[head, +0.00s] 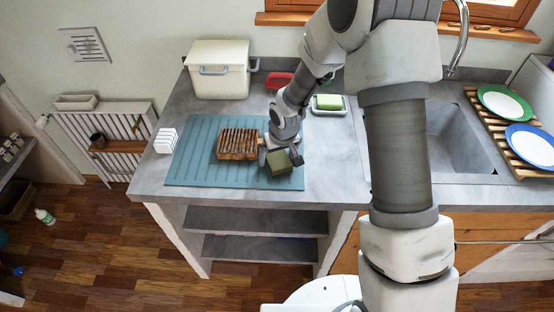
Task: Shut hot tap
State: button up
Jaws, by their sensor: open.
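The curved metal spout (461,35) of a tap rises behind the sink at the upper right. No tap handle can be made out; my arm covers part of the counter's back edge left of the spout. My gripper (281,155) is low over the teal mat, well to the left of the sink and away from the spout. It is open. An olive-green block (279,164) is right at its fingers; whether they touch is unclear.
A slatted wooden block (238,144) lies on the teal mat (195,165), left of my gripper. A white box (218,70), red dish (279,80) and soap dish (329,110) stand behind. The sink (455,150) is partly hidden; a plate rack (490,128) stands right.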

jog(key=shift+f+b, duration=0.25)
jog(key=shift+b, duration=0.05)
dwell(0.4)
jog(key=c, duration=1.3)
jog(key=shift+r, duration=0.1)
